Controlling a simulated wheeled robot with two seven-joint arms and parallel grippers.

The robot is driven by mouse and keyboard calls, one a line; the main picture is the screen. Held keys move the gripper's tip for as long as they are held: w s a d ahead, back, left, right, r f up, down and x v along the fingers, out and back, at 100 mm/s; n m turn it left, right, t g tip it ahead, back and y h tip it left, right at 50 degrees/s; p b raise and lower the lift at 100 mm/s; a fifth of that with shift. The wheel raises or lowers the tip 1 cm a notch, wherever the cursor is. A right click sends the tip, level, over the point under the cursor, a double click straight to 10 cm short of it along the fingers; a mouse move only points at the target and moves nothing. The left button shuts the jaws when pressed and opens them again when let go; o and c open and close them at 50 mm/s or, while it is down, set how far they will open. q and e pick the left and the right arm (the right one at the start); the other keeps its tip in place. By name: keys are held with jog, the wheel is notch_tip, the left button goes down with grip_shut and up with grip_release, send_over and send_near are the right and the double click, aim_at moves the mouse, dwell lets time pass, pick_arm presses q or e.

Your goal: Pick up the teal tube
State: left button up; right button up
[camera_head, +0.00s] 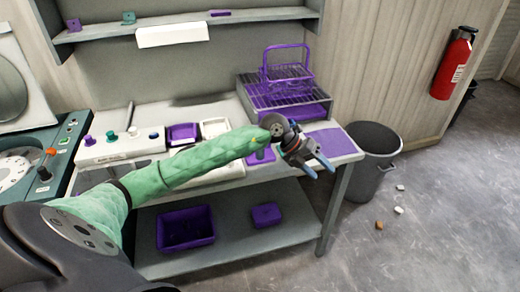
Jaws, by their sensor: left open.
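My left gripper (320,170) is open and empty, over the right front edge of the bench, with its fingers pointing down and right. I cannot clearly make out the teal tube. Small teal pieces show in two places: a teal piece (128,18) on the upper shelf, and a teal knob-like top (88,140) on the white block at the left of the bench. Both are well to the left of the gripper. My green-sleeved left arm crosses the bench and hides part of its middle. My right gripper is not in view.
A purple wire basket (286,68) stands on a rack at the back right of the bench. A purple mat (330,142) lies at the right end. A purple bin (186,228) is on the lower shelf. A grey waste bin (374,150) stands right of the bench.

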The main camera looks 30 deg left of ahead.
pick_arm(q)
jog(key=w+a+r+n+g+y+p, duration=0.1)
jog(key=w+a+r+y, duration=0.3)
jog(key=a, duration=0.8)
jog(key=s+a+r+n+y, duration=0.1)
jog(key=a+y, duration=0.5)
jog(key=a, duration=0.5)
jog(key=f+p, duration=0.1)
jog(key=f, duration=0.1)
jog(key=f+p, duration=0.2)
jog(key=a+f+p, duration=0.1)
jog(key=f, duration=0.1)
jog(key=shift+w+f+p, duration=0.2)
jog(key=shift+w+p, duration=0.05)
jog(key=shift+p, duration=0.05)
jog(key=shift+f, duration=0.6)
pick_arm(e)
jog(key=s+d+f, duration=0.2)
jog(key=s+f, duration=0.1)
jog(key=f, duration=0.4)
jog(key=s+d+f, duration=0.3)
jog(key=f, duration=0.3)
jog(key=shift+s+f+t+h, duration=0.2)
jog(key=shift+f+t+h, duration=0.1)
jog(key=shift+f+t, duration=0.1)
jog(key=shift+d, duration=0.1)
pick_arm(q)
jog(key=c, duration=1.1)
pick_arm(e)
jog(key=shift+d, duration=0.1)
